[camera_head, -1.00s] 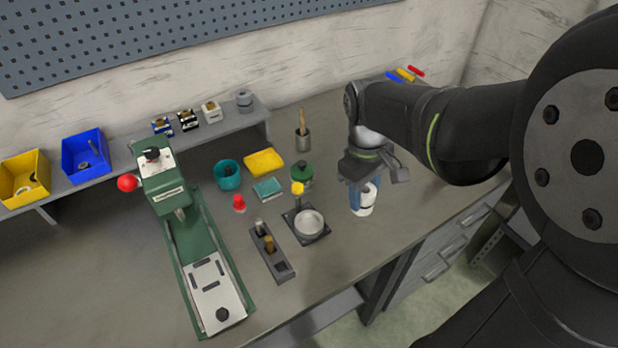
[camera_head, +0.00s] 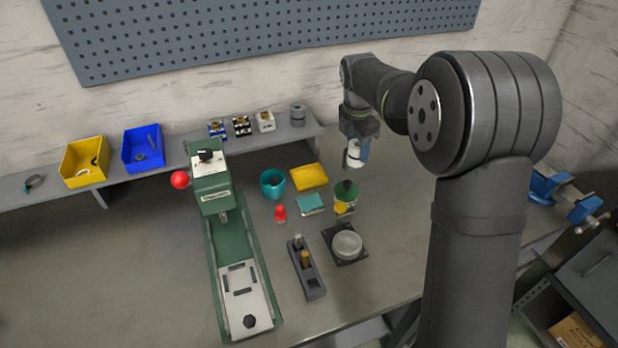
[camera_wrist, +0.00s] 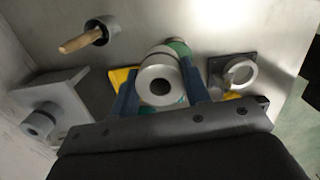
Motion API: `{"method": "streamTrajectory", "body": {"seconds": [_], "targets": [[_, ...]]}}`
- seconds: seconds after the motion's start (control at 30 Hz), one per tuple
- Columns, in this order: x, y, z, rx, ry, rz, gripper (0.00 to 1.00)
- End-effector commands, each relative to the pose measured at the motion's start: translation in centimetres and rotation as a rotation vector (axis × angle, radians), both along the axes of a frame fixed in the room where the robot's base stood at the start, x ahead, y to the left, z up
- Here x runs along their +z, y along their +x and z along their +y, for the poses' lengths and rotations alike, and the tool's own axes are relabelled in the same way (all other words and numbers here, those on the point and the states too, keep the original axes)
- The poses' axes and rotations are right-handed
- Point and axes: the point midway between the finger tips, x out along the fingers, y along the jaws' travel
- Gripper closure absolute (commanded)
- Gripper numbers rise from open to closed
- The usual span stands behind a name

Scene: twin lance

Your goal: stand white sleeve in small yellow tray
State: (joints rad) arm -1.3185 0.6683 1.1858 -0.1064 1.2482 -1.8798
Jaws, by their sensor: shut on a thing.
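The white sleeve (camera_head: 354,157) is held upright or nearly so between the blue fingers of my gripper (camera_head: 357,150), above the bench. In the wrist view the sleeve (camera_wrist: 155,72) shows its round end with a dark hole, between the two fingers of my gripper (camera_wrist: 160,92). The small yellow tray (camera_head: 310,177) lies flat on the bench, left of the gripper in the head view. In the wrist view part of the yellow tray (camera_wrist: 121,77) shows behind the left finger; the rest is hidden.
Near the tray stand a teal bowl (camera_head: 273,183), a teal block (camera_head: 310,204), a green-topped jar (camera_head: 346,190) and a red-topped piece (camera_head: 280,213). A green press (camera_head: 212,190) stands left. A cup with a wooden handle (camera_wrist: 97,34) shows in the wrist view.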

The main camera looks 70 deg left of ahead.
Motion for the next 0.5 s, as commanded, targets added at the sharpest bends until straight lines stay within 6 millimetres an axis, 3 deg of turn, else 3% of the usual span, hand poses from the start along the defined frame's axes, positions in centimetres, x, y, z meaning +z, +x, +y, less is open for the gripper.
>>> {"method": "streamTrajectory", "body": {"seconds": [0.1, 0.27, 0.5], "targets": [[-0.3, -0.3, 1.7, 0.104, -0.002, -0.007, 0.82], [-0.8, -0.8, 2.9, 0.167, -0.003, -0.011, 0.82], [-3.7, -4.6, 5.9, 0.175, -0.006, -0.01, 0.82]]}}
